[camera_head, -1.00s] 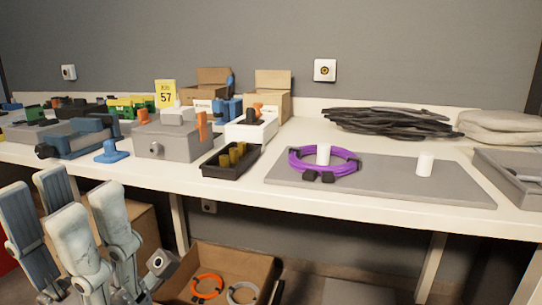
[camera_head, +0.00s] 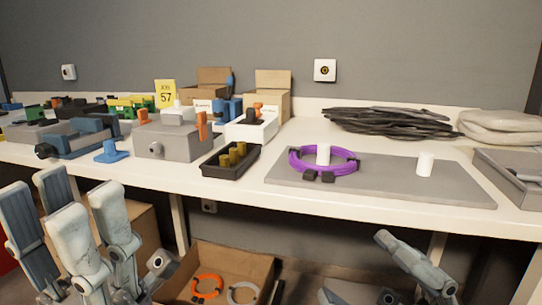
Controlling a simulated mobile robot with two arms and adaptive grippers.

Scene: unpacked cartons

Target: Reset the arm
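My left gripper (camera_head: 72,222) is at the lower left, in front of and below the table's front edge. Its pale, worn fingers point upward and stand apart, with nothing between them. My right gripper (camera_head: 415,260) shows at the lower right, below the table edge. Only a part of it is in the picture, tilted up to the left, so its opening cannot be judged. No object shows in it.
The white table (camera_head: 440,216) spans the view above my grippers. An open carton (camera_head: 228,262) with orange and white cable rings stands below it, between my grippers. A black tray (camera_head: 230,170), a grey box (camera_head: 172,142) and black cables (camera_head: 390,122) stand on the table.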

